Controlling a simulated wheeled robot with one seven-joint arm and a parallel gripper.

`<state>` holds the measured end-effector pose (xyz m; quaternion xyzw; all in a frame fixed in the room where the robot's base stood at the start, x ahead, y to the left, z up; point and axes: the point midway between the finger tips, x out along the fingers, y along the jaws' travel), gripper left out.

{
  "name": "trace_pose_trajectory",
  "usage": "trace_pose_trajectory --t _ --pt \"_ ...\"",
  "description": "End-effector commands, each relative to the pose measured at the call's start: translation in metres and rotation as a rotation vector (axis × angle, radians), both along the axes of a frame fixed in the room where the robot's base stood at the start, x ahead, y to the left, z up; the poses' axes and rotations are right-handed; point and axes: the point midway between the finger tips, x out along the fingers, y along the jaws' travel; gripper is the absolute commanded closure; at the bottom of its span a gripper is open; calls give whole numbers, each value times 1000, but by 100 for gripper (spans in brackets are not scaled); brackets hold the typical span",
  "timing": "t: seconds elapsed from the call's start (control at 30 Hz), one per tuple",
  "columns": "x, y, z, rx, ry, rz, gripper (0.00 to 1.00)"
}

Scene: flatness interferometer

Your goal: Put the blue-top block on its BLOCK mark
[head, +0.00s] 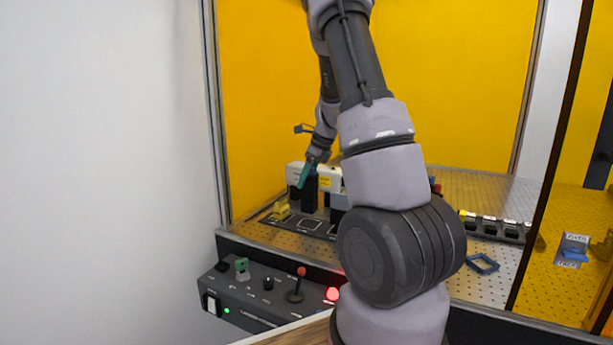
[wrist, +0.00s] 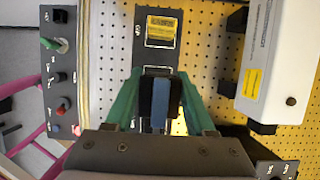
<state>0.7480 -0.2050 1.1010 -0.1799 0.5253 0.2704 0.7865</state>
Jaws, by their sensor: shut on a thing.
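My gripper (wrist: 160,100) has green fingers, shut on the dark blue-top block (wrist: 160,98), whose blue stripe faces the wrist camera. In the head view my gripper (head: 307,172) is in front of the white instrument, and a dark block shape shows just below it. A black plate (wrist: 152,62) runs under the block. In the head view it carries white outlined marks (head: 310,225); I cannot read which is BLOCK. The part of the plate under the block is hidden, so I cannot tell whether the block touches it.
A yellow piece (wrist: 161,30) sits on the plate beyond the block. The white instrument (wrist: 280,55) stands close on the right. A control panel (head: 255,290) with switches and a red knob lies along the front. A blue frame (head: 482,263) lies on the perforated bench.

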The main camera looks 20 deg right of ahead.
Motion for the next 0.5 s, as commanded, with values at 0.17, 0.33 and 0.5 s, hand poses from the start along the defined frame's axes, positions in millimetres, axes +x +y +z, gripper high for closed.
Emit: trace_pose_trajectory --t 0.17,0.33,0.5 --pt "0 0 -15 -1 1 0 100" --pt "0 -1 -27 -1 0 0 100" --pt "0 0 -36 0 0 1 100"
